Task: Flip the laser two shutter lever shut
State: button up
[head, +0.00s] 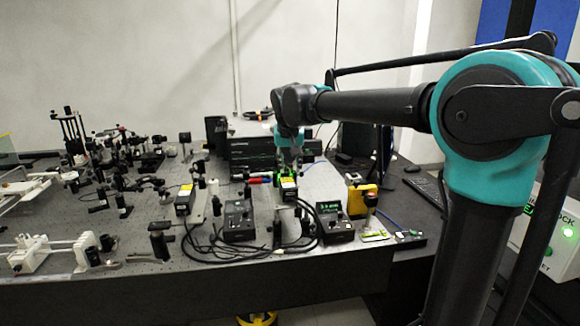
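Two small black laser units with yellow labels stand on the optical bench in the head view. One laser unit (184,201) is left of centre. The other laser unit (288,190) is near the middle, just under my gripper. I cannot read which one is laser two. My gripper (289,168) points down at or just above the middle unit, with green showing beside its fingertips. Its fingers are too small and dark to tell open from shut, and I cannot tell whether they touch anything. No shutter lever can be made out clearly.
A left controller box (239,224) and a right controller box (334,222) stand in front, with black cables looping between them. A yellow device (357,203) stands at right. Optical mounts crowd the bench's left half. A black rack (252,150) stands behind.

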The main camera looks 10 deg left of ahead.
jog(key=v, duration=1.1)
jog(key=shift+s+r, duration=0.2)
jog(key=shift+r, duration=0.15)
